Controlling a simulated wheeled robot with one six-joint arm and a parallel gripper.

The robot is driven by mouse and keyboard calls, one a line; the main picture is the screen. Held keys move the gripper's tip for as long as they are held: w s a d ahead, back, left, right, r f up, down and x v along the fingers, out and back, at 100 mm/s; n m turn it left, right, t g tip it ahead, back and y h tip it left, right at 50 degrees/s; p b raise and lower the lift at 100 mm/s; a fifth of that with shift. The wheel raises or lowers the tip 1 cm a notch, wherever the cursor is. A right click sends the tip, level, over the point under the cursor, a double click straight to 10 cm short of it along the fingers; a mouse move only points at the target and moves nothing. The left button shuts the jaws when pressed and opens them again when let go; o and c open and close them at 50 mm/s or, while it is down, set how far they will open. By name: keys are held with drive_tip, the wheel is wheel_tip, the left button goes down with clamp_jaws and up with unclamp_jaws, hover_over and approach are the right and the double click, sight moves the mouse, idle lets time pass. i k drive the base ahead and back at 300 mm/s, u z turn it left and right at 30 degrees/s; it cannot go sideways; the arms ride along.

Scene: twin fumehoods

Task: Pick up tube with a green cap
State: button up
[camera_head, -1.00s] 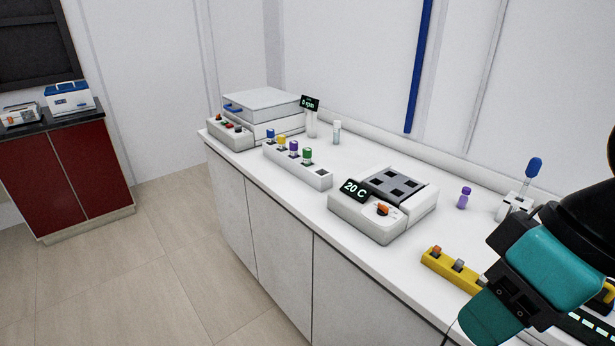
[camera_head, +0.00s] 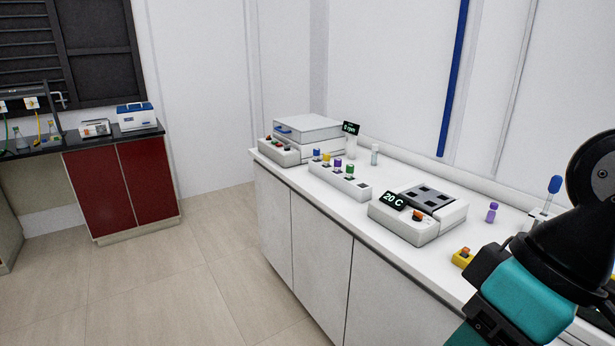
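The tube with a green cap (camera_head: 350,169) stands upright in the white rack (camera_head: 342,182) on the long white bench. It is at the right of the row of capped tubes. Blue (camera_head: 317,153), yellow (camera_head: 326,158) and purple (camera_head: 338,163) caps stand to its left in the same rack. Only the caps show well; the tube bodies are mostly hidden in the rack. My arm, teal and black, fills the lower right corner. My gripper's fingers are not in view.
A white heater block reading 20 C (camera_head: 418,214) sits right of the rack. A white box instrument (camera_head: 305,133) stands behind left. A purple-capped vial (camera_head: 492,212) and a yellow block (camera_head: 463,258) lie further right. The floor (camera_head: 190,270) left of the bench is clear.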

sight(350, 168)
drive_tip(key=u, duration=0.75)
drive_tip(key=i, duration=0.95)
drive_tip(key=u, duration=0.75)
drive_tip(key=i, duration=1)
drive_tip(key=z, duration=0.8)
drive_tip(key=i, duration=1.15)
drive_tip(key=z, duration=0.9)
